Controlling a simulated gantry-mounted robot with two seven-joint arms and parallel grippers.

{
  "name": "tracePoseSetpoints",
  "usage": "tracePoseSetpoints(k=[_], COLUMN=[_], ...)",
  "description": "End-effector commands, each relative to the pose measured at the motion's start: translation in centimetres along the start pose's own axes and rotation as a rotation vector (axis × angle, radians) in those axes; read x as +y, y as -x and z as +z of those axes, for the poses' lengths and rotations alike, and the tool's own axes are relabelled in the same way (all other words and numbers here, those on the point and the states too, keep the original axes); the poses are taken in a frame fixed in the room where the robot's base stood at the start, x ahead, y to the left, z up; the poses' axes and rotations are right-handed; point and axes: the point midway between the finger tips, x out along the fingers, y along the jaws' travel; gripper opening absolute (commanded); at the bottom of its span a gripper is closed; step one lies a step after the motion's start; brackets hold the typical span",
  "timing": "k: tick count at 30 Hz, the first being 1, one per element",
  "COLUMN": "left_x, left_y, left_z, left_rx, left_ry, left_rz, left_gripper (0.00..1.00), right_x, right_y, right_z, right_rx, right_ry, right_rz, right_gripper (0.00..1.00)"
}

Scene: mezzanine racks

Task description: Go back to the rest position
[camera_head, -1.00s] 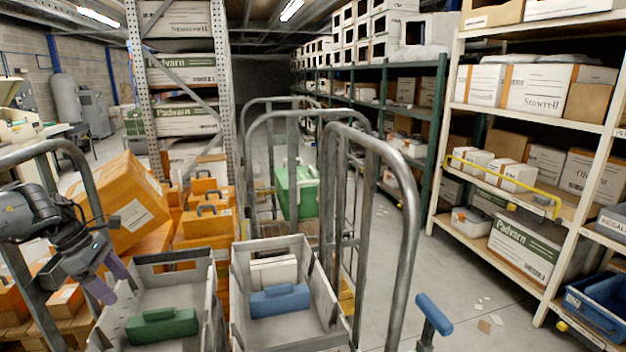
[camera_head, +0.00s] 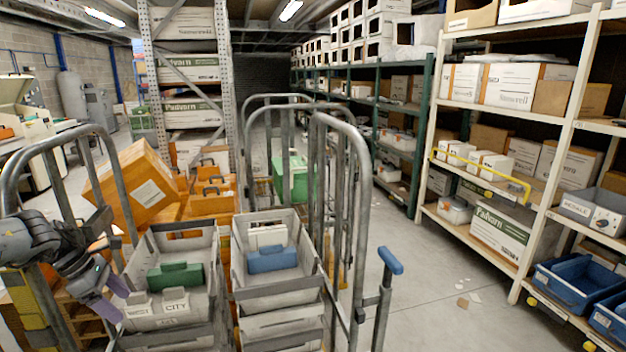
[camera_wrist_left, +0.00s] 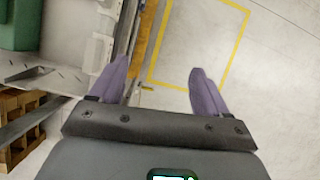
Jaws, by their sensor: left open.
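My left gripper (camera_head: 112,296) has purple fingers and hangs at the lower left of the head view, just left of a grey crate. In the left wrist view its two fingers (camera_wrist_left: 160,76) stand apart with nothing between them, above bare floor with a yellow line. My right gripper is not in view.
The grey crate (camera_head: 140,280) with a green case (camera_head: 174,276) stands beside another grey crate (camera_head: 280,300) with a blue case (camera_head: 271,260). Metal cart rails (camera_head: 358,220) rise close around them. Orange boxes (camera_head: 135,187) sit behind. Open floor (camera_head: 425,275) lies right, before shelving.

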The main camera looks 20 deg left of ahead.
Motion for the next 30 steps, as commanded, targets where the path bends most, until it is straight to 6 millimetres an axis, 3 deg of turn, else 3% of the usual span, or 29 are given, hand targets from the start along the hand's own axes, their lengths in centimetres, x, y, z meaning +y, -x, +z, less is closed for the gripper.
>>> tracePoseSetpoints(k=[8, 11, 16, 21, 24, 30], left_x=[-1.4, -2.8, -7.6, -13.9, -17.7, -25.1], left_y=[-8.3, -12.6, -21.9, -29.7, -32.9, -35.9], left_z=[-4.5, -6.3, -8.4, -7.8, -6.5, -2.9], left_rx=[-0.076, -0.118, -0.230, -0.359, -0.434, -0.566], left_ry=[0.232, 0.362, 0.695, 1.102, 1.361, 1.920], left_rz=[0.029, 0.043, 0.068, 0.088, 0.094, 0.095], left_gripper=[0.76, 0.76, 0.76, 0.76, 0.76, 0.76], right_x=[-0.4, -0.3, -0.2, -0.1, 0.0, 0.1], right_y=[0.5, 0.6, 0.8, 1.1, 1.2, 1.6], right_z=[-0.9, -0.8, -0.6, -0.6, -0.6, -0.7], right_rx=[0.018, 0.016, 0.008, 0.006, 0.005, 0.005], right_ry=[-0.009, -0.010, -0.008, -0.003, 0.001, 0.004], right_rz=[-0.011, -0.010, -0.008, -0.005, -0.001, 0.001], right_gripper=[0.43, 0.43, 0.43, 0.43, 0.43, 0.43])
